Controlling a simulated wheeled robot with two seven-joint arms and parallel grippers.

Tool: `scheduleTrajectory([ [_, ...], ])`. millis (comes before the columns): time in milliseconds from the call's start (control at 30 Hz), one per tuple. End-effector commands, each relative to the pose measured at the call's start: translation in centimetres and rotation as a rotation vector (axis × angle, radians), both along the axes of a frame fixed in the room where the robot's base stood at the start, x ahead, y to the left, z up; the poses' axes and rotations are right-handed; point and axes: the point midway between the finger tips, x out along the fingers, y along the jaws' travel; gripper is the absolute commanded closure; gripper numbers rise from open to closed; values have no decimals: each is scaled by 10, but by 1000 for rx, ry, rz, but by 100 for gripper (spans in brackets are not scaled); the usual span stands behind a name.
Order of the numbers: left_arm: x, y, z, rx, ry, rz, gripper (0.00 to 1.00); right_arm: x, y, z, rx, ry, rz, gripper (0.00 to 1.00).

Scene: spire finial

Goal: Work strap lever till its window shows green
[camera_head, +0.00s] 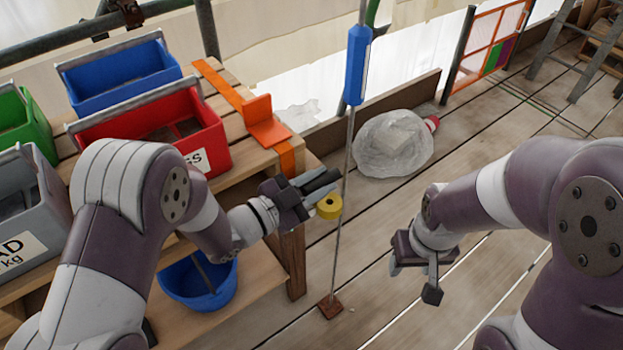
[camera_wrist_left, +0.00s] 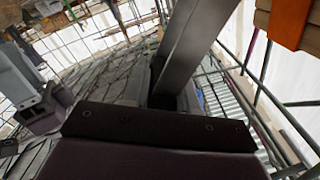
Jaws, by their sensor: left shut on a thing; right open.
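An orange strap (camera_head: 219,82) runs over the wooden bench, with an upright orange plate-like lever part (camera_head: 258,109) near the bench corner. The strap also shows at the top right of the left wrist view (camera_wrist_left: 292,18). I cannot make out a window or its colour. My left gripper (camera_head: 320,190) is beyond the bench corner, to the right of and below the strap lever and apart from it. It is shut on a small yellow roll (camera_head: 329,207) with a dark hole. My right gripper (camera_head: 418,277) is open and empty over the deck, pointing down.
Red (camera_head: 160,125), blue, green and grey bins crowd the bench. A blue bucket (camera_head: 199,281) sits below. A clear bag (camera_head: 393,143) lies behind.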

Motion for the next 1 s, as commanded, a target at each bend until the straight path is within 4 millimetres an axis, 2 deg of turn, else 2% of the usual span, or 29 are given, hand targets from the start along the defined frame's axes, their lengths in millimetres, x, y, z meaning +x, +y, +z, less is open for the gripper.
scheduleTrajectory([
  [33,-3,-2,-12,10,-11,0,100,0,0,-12,0,0,0,47],
  [367,-5,-3,-11,9,-8,0,100,0,0,-10,0,-1,0,47],
  [400,-5,-3,-11,9,-8,0,69,0,0,-10,0,-1,0,47],
  [467,-5,-3,-11,8,-9,1,50,0,0,-10,0,-1,0,47],
  [500,-5,-3,-11,8,-9,0,47,0,0,-10,0,-1,0,47],
  [800,-6,-1,-10,8,-9,1,47,0,0,-9,0,-1,0,47],
  [867,-9,4,-10,8,-9,3,47,0,0,-9,0,0,0,47],
  [1000,-24,26,-10,8,-7,7,47,0,0,-8,0,0,0,47],
])
